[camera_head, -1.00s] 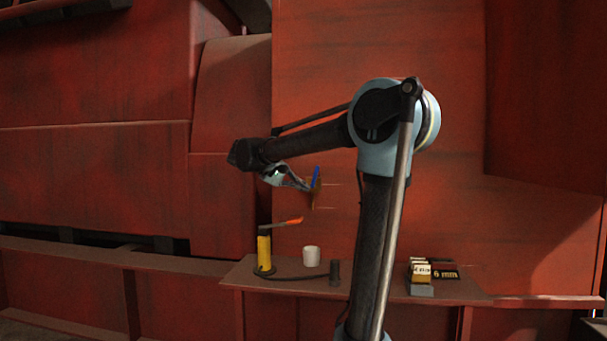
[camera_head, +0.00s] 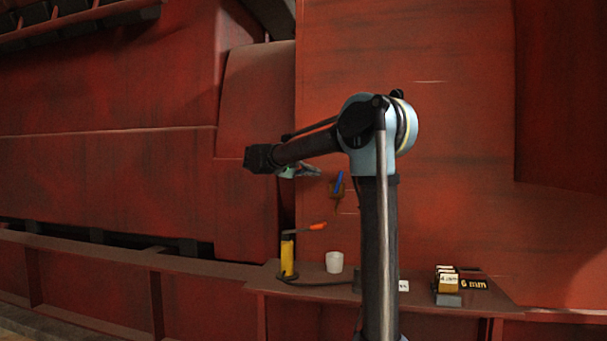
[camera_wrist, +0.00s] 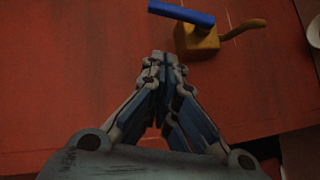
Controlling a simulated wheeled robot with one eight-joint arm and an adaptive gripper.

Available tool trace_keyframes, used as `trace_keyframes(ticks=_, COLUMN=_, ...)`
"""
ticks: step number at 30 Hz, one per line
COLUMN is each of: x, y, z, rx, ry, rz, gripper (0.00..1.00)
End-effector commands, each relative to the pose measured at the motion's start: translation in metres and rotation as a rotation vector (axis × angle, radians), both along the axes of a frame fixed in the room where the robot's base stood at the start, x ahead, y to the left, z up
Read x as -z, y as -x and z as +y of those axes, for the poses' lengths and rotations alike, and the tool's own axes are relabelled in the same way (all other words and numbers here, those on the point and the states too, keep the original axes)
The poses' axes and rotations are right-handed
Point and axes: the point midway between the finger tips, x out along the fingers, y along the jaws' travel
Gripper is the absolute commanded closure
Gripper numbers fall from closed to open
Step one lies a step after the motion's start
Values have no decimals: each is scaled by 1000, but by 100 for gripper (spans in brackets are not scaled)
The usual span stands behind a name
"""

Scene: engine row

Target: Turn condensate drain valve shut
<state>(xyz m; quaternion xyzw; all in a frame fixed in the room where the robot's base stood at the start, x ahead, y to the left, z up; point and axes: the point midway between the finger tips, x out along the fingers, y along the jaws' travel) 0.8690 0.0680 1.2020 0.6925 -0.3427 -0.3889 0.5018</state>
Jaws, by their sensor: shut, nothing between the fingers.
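The drain valve has a small brass-brown body (camera_wrist: 196,40) with a blue lever (camera_wrist: 181,13) and a spout pointing right in the wrist view. In the head view the blue lever (camera_head: 339,182) stands nearly upright on the red wall. My gripper (camera_head: 317,171) is just left of the valve there and slightly higher than the lever. In the wrist view my gripper (camera_wrist: 163,58) has its fingertips together, empty, below and left of the valve body. A gap shows between the fingertips and the valve in that view.
Below the valve, a shelf (camera_head: 400,308) holds a yellow cylinder (camera_head: 288,258), a white cup (camera_head: 334,262), a dark cable, a small yellow box (camera_head: 447,283) and a "6 mm" plate (camera_head: 473,284). The wall right of the valve is bare.

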Motion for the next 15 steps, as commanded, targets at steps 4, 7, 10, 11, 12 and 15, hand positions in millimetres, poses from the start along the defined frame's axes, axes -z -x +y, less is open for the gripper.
trace_keyframes(ticks=4, x=5, y=-12, z=-24, rx=4, ry=0, rz=0, gripper=100)
trace_keyframes(ticks=7, x=9, y=-8, z=-38, rx=2, ry=-1, rz=0, gripper=100)
trace_keyframes(ticks=10, x=13, y=-5, z=-49, rx=3, ry=-1, rz=0, gripper=100)
trace_keyframes(ticks=11, x=13, y=-4, z=-51, rx=2, ry=-1, rz=0, gripper=100)
trace_keyframes(ticks=12, x=14, y=-3, z=-54, rx=1, ry=-1, rz=-1, gripper=100)
trace_keyframes(ticks=15, x=16, y=-1, z=-59, rx=1, ry=-1, rz=-1, gripper=100)
